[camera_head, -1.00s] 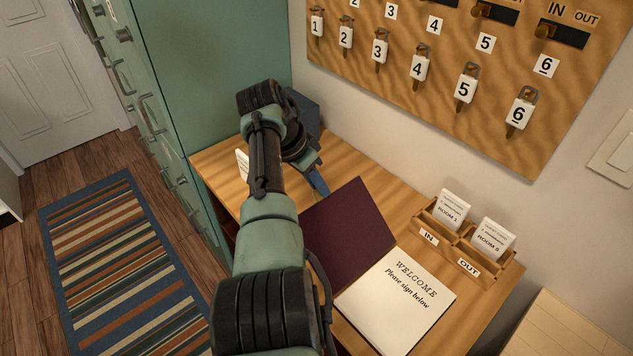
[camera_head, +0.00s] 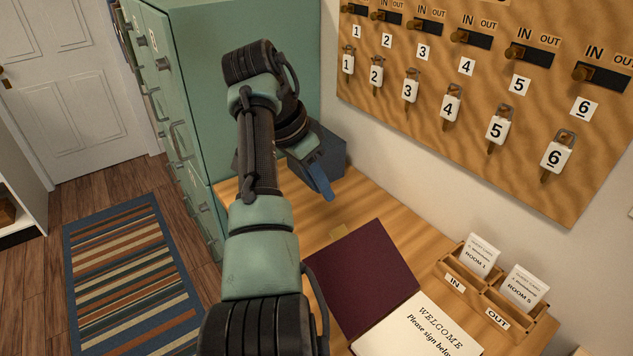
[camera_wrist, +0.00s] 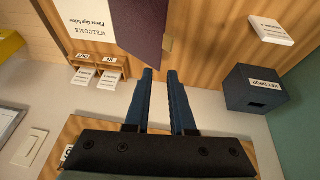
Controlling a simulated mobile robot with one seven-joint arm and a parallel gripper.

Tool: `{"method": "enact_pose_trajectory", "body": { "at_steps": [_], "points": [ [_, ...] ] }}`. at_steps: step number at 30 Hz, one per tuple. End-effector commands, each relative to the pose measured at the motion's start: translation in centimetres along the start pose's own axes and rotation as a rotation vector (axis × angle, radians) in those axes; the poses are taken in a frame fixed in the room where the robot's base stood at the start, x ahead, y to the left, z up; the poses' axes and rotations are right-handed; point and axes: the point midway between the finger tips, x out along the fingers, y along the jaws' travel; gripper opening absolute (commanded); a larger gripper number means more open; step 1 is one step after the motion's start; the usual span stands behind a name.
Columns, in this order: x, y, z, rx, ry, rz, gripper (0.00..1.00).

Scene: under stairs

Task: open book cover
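The guest book lies open on the wooden desk. Its dark maroon cover (camera_head: 362,278) is swung over to the left, apparently flat, and shows at the top of the wrist view (camera_wrist: 142,22). A small tan tab (camera_head: 338,232) sticks out from the cover's edge. The white page (camera_head: 425,333) reads "WELCOME Please sign below"; it also shows in the wrist view (camera_wrist: 84,18). My gripper (camera_head: 322,186) is above the desk, beyond the cover's far edge and apart from it. In the wrist view its two blue fingers (camera_wrist: 160,75) have a narrow empty gap between them.
A dark blue key drop box (camera_head: 332,155) stands on the desk behind my gripper, near the green cabinet (camera_head: 235,30). A wooden IN/OUT card holder (camera_head: 490,290) sits right of the book. A key board (camera_head: 400,60) hangs on the wall above.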

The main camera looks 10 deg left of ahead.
Motion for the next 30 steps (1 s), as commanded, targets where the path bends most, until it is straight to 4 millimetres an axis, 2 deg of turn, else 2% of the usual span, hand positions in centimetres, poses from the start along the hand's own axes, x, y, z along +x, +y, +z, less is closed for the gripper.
{"method": "enact_pose_trajectory", "body": {
  "at_steps": [6, 14, 17, 18, 19, 23, 25, 30],
  "points": [
    [-1.6, 0.0, 0.0, 0.000, -0.001, 0.000, 0.23],
    [-1.8, 0.0, 0.0, 0.001, 0.000, 0.000, 0.23],
    [-1.8, -0.1, -0.2, -0.002, 0.005, -0.011, 0.04],
    [-1.8, -0.3, -0.4, -0.005, 0.014, -0.029, 0.00],
    [-1.8, -0.5, -0.7, -0.010, 0.025, -0.049, 0.00],
    [-2.5, -1.9, -2.7, -0.048, 0.115, -0.205, 0.00],
    [-3.5, -2.7, -4.3, -0.075, 0.199, -0.320, 0.00],
    [-8.1, -2.9, -8.2, -0.136, 0.459, -0.580, 0.00]
  ]
}}
